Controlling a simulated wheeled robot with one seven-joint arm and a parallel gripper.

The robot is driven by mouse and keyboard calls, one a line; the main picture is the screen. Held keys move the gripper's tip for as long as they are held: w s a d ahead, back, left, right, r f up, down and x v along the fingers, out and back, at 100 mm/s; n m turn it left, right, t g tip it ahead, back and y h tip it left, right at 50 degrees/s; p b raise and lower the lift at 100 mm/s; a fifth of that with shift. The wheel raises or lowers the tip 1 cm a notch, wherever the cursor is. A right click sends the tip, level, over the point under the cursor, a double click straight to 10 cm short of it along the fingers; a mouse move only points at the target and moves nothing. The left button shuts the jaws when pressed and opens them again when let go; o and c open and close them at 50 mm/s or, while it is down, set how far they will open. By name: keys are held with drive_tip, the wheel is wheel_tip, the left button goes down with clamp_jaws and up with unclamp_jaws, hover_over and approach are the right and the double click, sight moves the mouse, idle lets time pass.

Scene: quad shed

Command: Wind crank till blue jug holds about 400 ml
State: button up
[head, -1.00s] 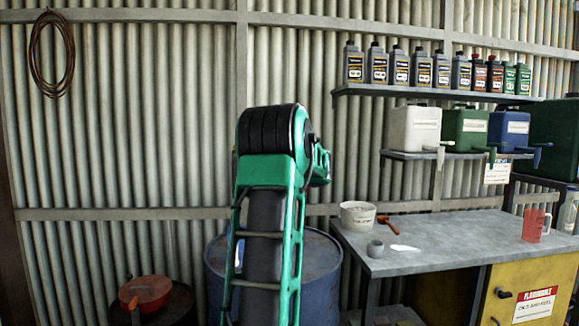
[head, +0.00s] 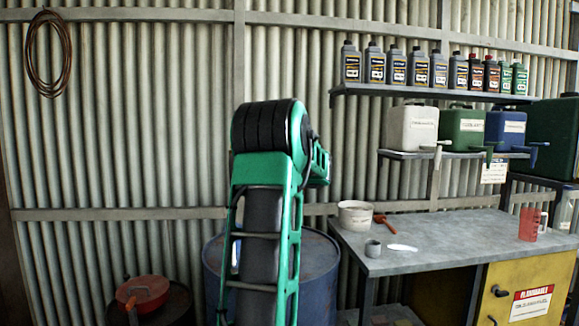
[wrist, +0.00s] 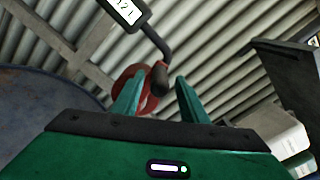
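A dark crank handle (wrist: 158,76) shows in the wrist view, its bent arm rising to a white readout (wrist: 125,9) cut by the top edge. A red round part (wrist: 140,92) is behind it. My gripper (wrist: 158,100) is open, with the handle's rounded end between or just beyond its fingertips; contact is unclear. The head view does not show my gripper. No blue jug can be made out. A red measuring jug (head: 530,225) stands on the bench, and a clear jug (head: 566,212) is at its right end.
A blue drum (head: 318,280) stands behind my arm. A red pan-like object (head: 143,292) sits on a dark drum at lower left. The grey bench (head: 450,238) carries a white tub (head: 355,213). White, green and blue (head: 507,128) canisters with taps stand on a shelf above.

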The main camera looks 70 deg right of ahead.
drive_tip(key=v, duration=0.9)
drive_tip(key=shift+a+f, duration=0.1)
drive_tip(key=shift+f, duration=0.05)
